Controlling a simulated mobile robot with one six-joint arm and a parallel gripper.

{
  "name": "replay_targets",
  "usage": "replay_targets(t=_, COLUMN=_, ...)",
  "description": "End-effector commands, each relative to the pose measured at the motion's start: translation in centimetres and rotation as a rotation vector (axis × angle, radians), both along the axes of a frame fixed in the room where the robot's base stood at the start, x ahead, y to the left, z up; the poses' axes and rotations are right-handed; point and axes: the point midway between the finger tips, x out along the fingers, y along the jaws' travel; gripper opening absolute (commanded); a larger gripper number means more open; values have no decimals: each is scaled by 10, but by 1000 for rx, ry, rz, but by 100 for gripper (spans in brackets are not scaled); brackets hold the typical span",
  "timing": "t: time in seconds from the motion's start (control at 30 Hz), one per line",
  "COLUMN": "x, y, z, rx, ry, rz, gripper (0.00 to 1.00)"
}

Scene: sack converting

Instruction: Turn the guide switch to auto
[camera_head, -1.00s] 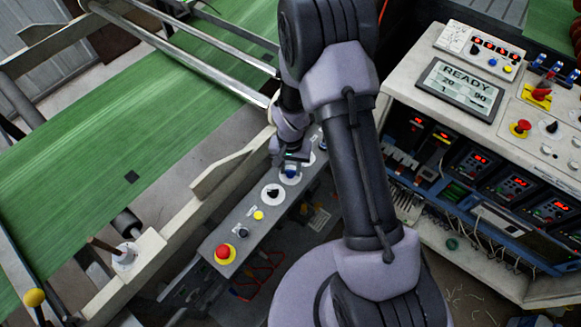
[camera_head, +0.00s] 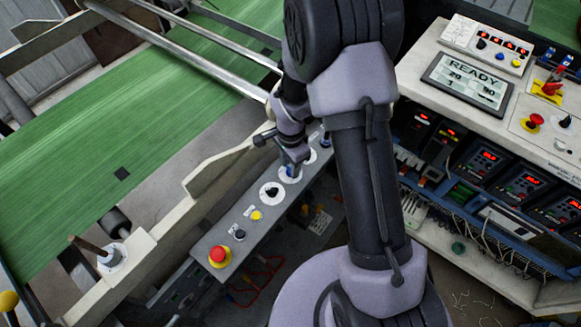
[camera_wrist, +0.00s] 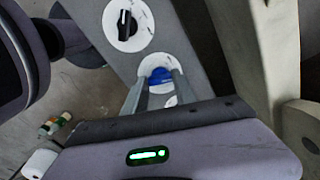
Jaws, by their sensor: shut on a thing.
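A blue switch knob (camera_wrist: 160,77) on a round white plate sits on the grey control panel, with my gripper (camera_wrist: 160,82) around it. The two fingers are shut on the knob, one on each side. In the head view the knob (camera_head: 290,172) shows just below my gripper, partly covered by it. The panel's lettering is too small to read, so I cannot tell the knob's set position. A black switch knob (camera_wrist: 126,24) on a white plate is beside it and shows in the head view too (camera_head: 272,192).
The grey panel (camera_head: 209,237) also carries a red mushroom button (camera_head: 219,256) on a yellow ring and a yellow button (camera_head: 256,215). A beige frame rail (camera_head: 215,165) runs close beside it, along the green web (camera_head: 150,115). A console with a READY display (camera_head: 468,80) stands at right.

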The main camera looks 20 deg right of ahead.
Motion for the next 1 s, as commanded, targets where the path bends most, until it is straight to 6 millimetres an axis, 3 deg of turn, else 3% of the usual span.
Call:
replay_targets(t=0.4, x=0, y=0, z=0, rx=0, ry=0, rz=-190, gripper=0)
replay_targets(t=1.0, x=0, y=0, z=0, rx=0, ry=-1, rz=-223, gripper=0)
